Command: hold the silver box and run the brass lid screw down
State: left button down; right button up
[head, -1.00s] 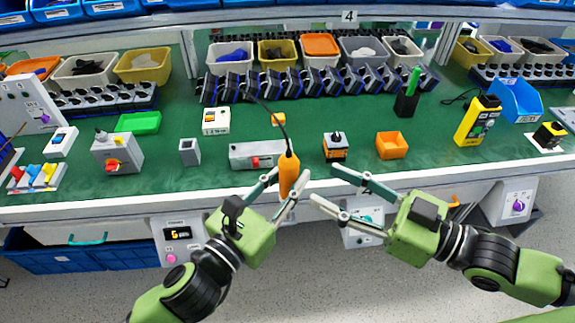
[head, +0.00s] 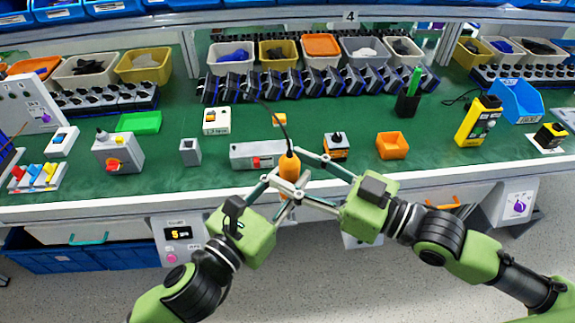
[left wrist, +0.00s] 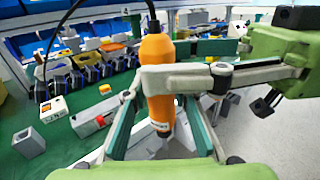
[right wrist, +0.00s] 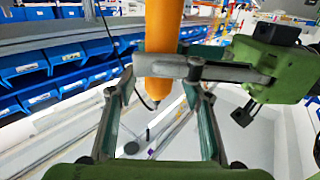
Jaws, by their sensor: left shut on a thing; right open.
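An orange driver (head: 289,172) on a black cord hangs upright in front of the bench edge, tip down. My left gripper (head: 284,183) is shut on it; the driver also fills the middle of the left wrist view (left wrist: 156,85). My right gripper (head: 283,168) is open, its fingers either side of the driver and crossing the left fingers. The driver stands between its fingers in the right wrist view (right wrist: 160,60). A small silver-grey box (head: 190,153) stands on the green bench. A longer silver box (head: 256,155) with a red part lies beside it. No brass screw can be made out.
Bins and a row of dark blocks line the back.

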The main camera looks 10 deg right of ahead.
pick_arm(q)
jog(key=shift+r, duration=0.1)
pick_arm(e)
jog(key=shift+x, duration=0.9)
grip_shut()
pick_arm(q)
jog(key=c, duration=1.6)
grip_release()
pick_arm(e)
jog(key=shift+s+r, duration=0.1)
